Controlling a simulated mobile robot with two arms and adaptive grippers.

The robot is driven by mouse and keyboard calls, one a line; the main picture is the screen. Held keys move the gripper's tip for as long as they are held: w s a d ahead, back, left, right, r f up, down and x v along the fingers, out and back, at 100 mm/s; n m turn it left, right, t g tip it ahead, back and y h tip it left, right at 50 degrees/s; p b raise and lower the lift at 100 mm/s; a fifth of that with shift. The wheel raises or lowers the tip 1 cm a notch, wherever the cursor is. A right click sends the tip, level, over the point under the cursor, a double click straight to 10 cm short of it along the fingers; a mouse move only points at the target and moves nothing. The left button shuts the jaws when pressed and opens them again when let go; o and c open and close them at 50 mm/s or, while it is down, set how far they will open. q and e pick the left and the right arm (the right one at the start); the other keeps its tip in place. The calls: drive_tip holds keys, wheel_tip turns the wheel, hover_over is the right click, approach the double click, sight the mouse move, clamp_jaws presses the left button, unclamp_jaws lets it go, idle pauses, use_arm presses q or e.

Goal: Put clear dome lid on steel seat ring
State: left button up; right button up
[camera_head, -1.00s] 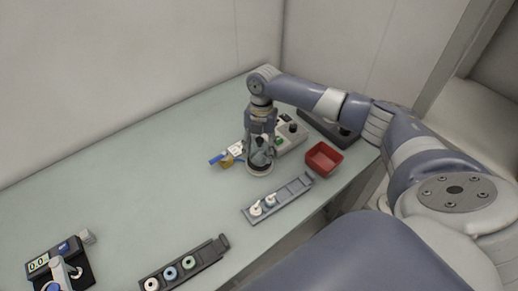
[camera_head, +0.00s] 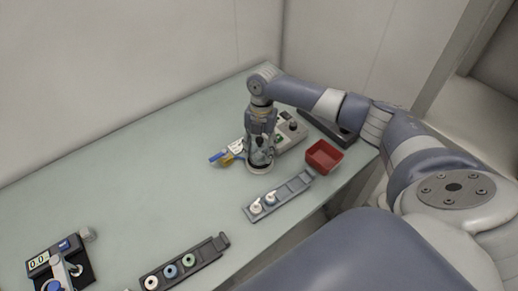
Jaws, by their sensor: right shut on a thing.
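The steel seat ring (camera_head: 258,170) is a round pale metal piece on the table, under my right gripper. My right gripper (camera_head: 261,154) points straight down over it and is shut on the clear dome lid (camera_head: 262,159), which is see-through, small and partly hidden by the fingers. The lid is at or just above the ring; I cannot tell whether they touch. My left gripper is not in view.
A red bin (camera_head: 324,157) stands right of the ring, and a grey control box (camera_head: 292,131) behind it. A grey rack (camera_head: 280,197) with white pieces lies in front. A dark rack (camera_head: 186,266) and a counter device (camera_head: 60,264) are nearer. The table's left middle is clear.

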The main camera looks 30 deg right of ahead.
sight(259, 141)
drive_tip(key=shift+f, duration=0.2)
drive_tip(key=o, duration=1.1)
drive_tip(key=shift+r, duration=0.15)
wheel_tip(259, 141, up, 7)
drive_tip(key=p, duration=0.6)
drive_tip(key=shift+p, duration=0.4)
